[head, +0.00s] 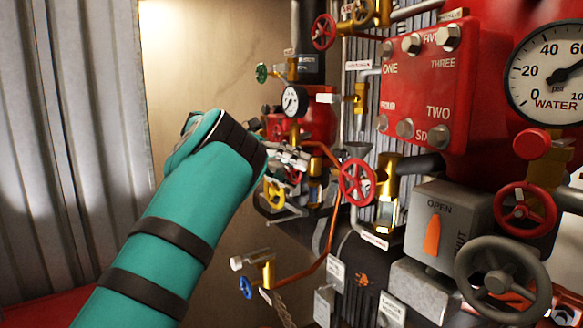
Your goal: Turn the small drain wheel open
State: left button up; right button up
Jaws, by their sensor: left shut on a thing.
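My left gripper (290,160) reaches in from the left, among the small valves below the small dial gauge. Its metal fingers are shut at a small red wheel (293,176), of which only a part shows under the fingers. The fingers and wrist hide the rest, and no drain label can be read there. A yellow wheel (274,194) sits just below the gripper. A small blue wheel (246,288) on a brass valve hangs lower, apart from the gripper. My right gripper is not in view.
A red spoked wheel (357,182) stands close to the right of the fingers. The small dial gauge (292,101) is just above them. A copper pipe (329,222) runs down nearby. A grey OPEN lever box (443,222) and dark handwheel (502,279) are at right.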

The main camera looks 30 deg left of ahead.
pick_arm(q)
jog(key=shift+n+h, duration=1.3)
jog(key=shift+h, duration=0.3)
jog(key=o, duration=1.2)
